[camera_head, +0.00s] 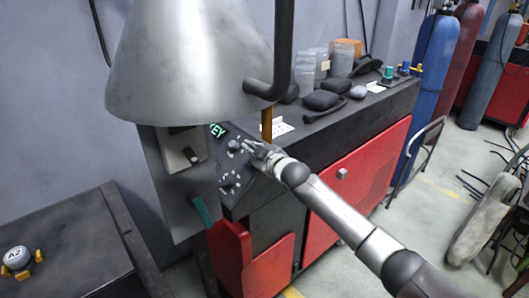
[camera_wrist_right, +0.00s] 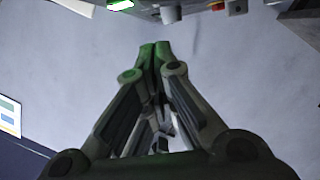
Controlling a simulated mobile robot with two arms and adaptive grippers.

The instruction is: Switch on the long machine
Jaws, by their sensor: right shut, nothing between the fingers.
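The long machine (camera_head: 345,172), black on top with red panels, runs along the wall in the head view. Its near end has a dark control panel with a lit green "KEY" display (camera_head: 217,130) and several small knobs, such as the upper knob (camera_head: 233,145). My right gripper (camera_head: 252,148) is shut and empty, beside this panel, just right of the upper knob. I cannot tell whether it touches the panel. In the right wrist view its closed fingertips (camera_wrist_right: 155,44) point toward a grey surface, with a green light (camera_wrist_right: 120,4) and a red part (camera_wrist_right: 238,6) at the top edge. My left gripper is out of view.
Cases and jars lie on the machine top. A dark table (camera_head: 75,240) stands left; gas cylinders (camera_head: 436,70) stand right.

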